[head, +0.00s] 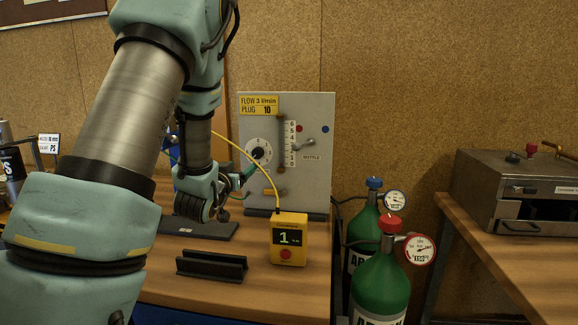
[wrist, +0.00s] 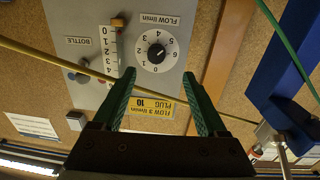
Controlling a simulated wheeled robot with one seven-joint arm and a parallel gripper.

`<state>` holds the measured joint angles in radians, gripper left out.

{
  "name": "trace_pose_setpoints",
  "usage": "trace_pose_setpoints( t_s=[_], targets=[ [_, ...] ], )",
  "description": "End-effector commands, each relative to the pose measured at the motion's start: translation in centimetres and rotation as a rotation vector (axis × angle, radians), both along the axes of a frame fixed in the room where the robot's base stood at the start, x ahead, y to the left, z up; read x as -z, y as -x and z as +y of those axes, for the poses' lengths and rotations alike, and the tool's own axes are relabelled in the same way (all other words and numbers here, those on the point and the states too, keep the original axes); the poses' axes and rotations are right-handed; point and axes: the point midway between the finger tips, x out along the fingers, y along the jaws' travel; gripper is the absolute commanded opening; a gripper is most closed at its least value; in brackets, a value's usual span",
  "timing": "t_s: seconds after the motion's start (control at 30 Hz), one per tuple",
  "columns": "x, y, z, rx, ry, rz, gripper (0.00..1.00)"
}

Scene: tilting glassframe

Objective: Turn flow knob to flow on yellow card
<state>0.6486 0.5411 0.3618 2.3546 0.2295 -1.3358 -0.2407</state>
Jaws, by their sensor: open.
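The flow knob is a small black knob (head: 258,153) on a white round dial on the grey panel (head: 312,180). In the wrist view, the panel appears upside down, with the knob (wrist: 156,53) just beyond the fingertips. I cannot tell surely which number its pale mark points at. The yellow card (head: 260,105) at the panel's top left reads FLOW 3 l/min, PLUG 10; the card also shows in the wrist view (wrist: 151,107). My gripper (wrist: 160,75) is open, its teal fingers apart and empty. In the head view, my gripper (head: 248,172) is below and left of the dial.
A flow tube with a number scale (head: 290,145) and a small lever marked BOTTLE (head: 308,142) are on the panel. A yellow meter (head: 289,240) showing 1 stands in front, its yellow cable rising past the dial. A black holder (head: 212,265) is nearby. Green cylinders (head: 381,285) stand right.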

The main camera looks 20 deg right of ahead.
Motion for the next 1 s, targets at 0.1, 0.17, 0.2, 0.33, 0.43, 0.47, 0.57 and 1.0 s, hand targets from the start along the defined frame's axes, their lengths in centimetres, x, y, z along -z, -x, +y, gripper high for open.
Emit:
trace_pose_setpoints(
  t_s=[0.1,0.17,0.2,0.33,0.43,0.47,0.57,1.0],
  targets=[
    [-0.3,-0.6,-0.5,0.006,0.004,-0.010,0.75],
    [-0.4,-1.3,-1.0,0.006,0.003,-0.009,0.75],
    [-0.5,-1.8,-1.3,0.006,0.004,-0.010,0.75],
    [-0.5,-3.8,-2.7,0.007,0.003,-0.008,0.75],
    [-0.5,-5.5,-3.6,0.006,0.003,-0.009,0.75],
    [-0.5,-5.9,-3.9,0.005,0.003,-0.008,0.75],
    [-0.4,-7.2,-4.7,0.006,0.003,-0.007,0.75],
    [-0.1,-9.1,-5.9,0.004,0.004,-0.007,0.75]
  ],
)
